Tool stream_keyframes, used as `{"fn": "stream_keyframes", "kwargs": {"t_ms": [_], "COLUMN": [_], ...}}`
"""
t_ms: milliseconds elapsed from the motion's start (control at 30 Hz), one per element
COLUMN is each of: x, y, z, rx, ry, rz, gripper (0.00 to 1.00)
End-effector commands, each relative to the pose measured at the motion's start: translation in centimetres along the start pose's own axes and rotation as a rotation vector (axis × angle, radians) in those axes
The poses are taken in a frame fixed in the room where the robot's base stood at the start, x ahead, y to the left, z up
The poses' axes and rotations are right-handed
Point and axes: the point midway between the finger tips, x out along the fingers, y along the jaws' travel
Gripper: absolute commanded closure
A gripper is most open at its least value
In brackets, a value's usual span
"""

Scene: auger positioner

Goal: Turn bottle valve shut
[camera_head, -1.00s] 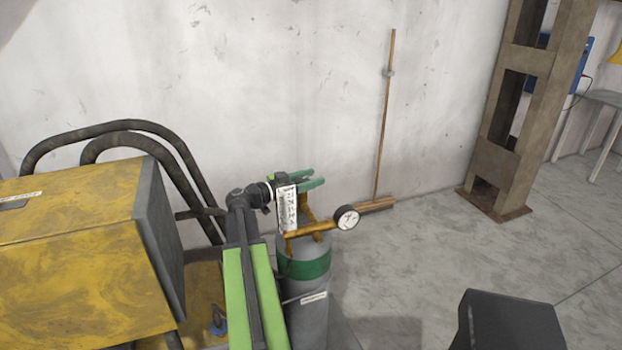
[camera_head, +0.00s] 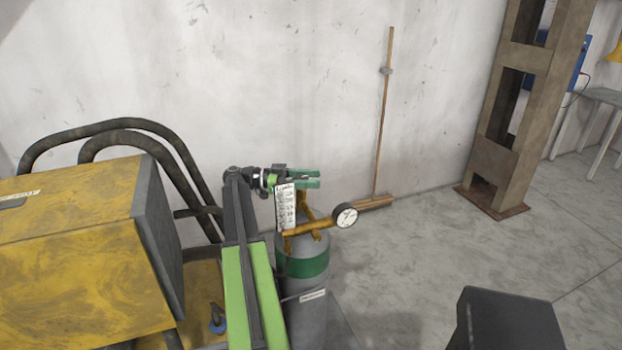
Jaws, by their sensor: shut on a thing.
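The grey gas bottle (camera_head: 307,321) with a green band stands upright on the floor by the wall. A brass-coloured regulator pipe (camera_head: 309,228) and a round white gauge (camera_head: 345,215) are at its top. A white printed tag (camera_head: 286,206) hangs there, partly in front of the fittings. My gripper (camera_head: 309,179), with green fingers, reaches in from the left, just above the brass fittings. Its fingers are level, point right and are shut on the bottle valve. The valve itself is mostly hidden by the fingers.
A yellow machine (camera_head: 70,260) with bent black hoses (camera_head: 120,128) stands left of my arm. A broom (camera_head: 383,120) leans on the wall behind the bottle. A rusty steel column (camera_head: 497,150) stands at right.

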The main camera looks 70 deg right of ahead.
Motion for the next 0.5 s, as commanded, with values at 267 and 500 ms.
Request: {"fn": "stream_keyframes", "kwargs": {"t_ms": [267,500], "x": [-0.14,-0.13], "y": [0.07,0.13], "z": [-0.03,-0.04], "rx": [0.001,0.001], "ry": [0.001,0.001], "rz": [0.056,0.061], "gripper": [0.94,0.94]}}
